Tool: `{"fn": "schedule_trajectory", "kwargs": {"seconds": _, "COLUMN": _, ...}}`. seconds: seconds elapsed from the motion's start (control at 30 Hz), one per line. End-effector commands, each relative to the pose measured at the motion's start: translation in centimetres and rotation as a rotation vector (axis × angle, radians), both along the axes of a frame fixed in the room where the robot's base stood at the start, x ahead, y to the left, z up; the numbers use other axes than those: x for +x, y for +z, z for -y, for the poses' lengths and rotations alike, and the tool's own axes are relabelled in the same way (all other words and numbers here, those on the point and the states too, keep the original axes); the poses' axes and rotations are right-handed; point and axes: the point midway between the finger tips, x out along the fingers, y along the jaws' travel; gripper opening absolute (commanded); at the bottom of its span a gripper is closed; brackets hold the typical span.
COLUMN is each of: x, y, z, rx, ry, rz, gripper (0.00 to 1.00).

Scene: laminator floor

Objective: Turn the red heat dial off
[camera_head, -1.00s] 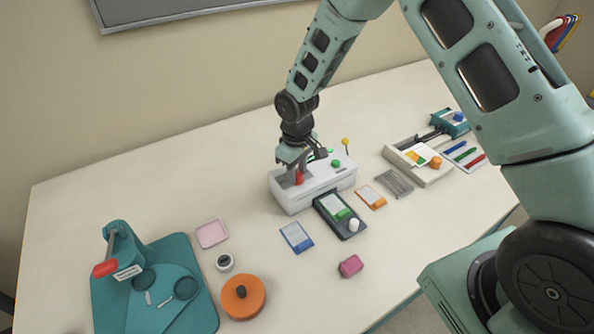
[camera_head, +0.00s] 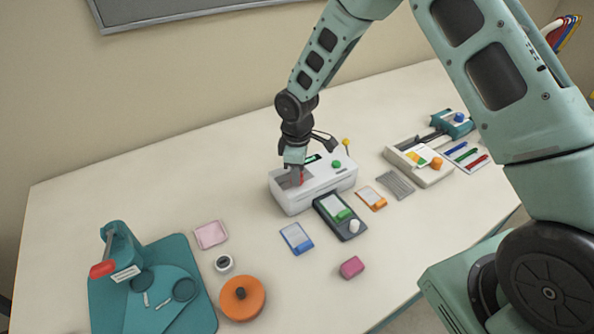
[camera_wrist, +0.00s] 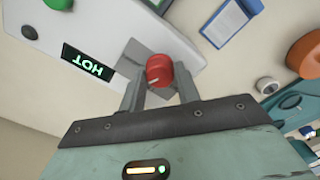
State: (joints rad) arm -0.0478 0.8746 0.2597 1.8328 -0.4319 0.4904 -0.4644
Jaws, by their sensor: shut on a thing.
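The red heat dial (camera_head: 301,181) sits on a grey patch at the left end of the white laminator (camera_head: 325,189). In the wrist view the red dial (camera_wrist: 158,69), with a pale mark on it, is between my two fingers. My gripper (camera_head: 297,177) points down and is shut on the dial; the wrist view also shows my gripper (camera_wrist: 159,88). A dark display (camera_wrist: 87,63) beside the dial reads HOT in green letters, upside down there. Part of the dial is hidden behind a finger in the head view.
A green knob (camera_head: 336,164) and a yellow-topped lever (camera_head: 346,143) stand on the laminator's right side. A dark tray (camera_head: 340,216) lies in front, near a blue card (camera_head: 297,238). An orange disc (camera_head: 242,298) and teal trimmer (camera_head: 150,285) are at front left.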

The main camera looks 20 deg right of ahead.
Motion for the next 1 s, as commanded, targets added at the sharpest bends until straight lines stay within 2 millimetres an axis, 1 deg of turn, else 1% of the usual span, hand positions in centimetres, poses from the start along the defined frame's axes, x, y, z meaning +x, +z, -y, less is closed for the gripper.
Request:
{"fn": "schedule_trajectory", "kwargs": {"seconds": 0.33, "x": 0.1, "y": 0.1, "z": 0.0, "rx": 0.001, "ry": 0.003, "rz": 0.002, "gripper": 0.09}}
{"fn": "schedule_trajectory", "kwargs": {"seconds": 0.37, "x": 0.1, "y": 0.1, "z": 0.0, "rx": 0.001, "ry": 0.002, "rz": 0.002, "gripper": 0.38}}
{"fn": "schedule_trajectory", "kwargs": {"seconds": 0.4, "x": 0.1, "y": 0.1, "z": 0.0, "rx": 0.001, "ry": 0.002, "rz": 0.002, "gripper": 0.49}}
{"fn": "schedule_trajectory", "kwargs": {"seconds": 0.43, "x": 0.1, "y": 0.1, "z": 0.0, "rx": 0.001, "ry": 0.002, "rz": 0.002, "gripper": 0.54}}
{"fn": "schedule_trajectory", "kwargs": {"seconds": 0.77, "x": 0.1, "y": 0.3, "z": 0.0, "rx": 0.001, "ry": 0.002, "rz": 0.002, "gripper": 0.54}}
{"fn": "schedule_trajectory", "kwargs": {"seconds": 0.87, "x": 0.1, "y": 1.1, "z": 0.0, "rx": 0.002, "ry": 0.001, "rz": 0.003, "gripper": 0.54}}
{"fn": "schedule_trajectory", "kwargs": {"seconds": 0.97, "x": 0.1, "y": 2.7, "z": 0.0, "rx": 0.001, "ry": 0.001, "rz": 0.005, "gripper": 0.54}}
{"fn": "schedule_trajectory", "kwargs": {"seconds": 1.0, "x": 0.2, "y": 3.6, "z": 0.0, "rx": 0.001, "ry": 0.000, "rz": 0.008, "gripper": 0.54}}
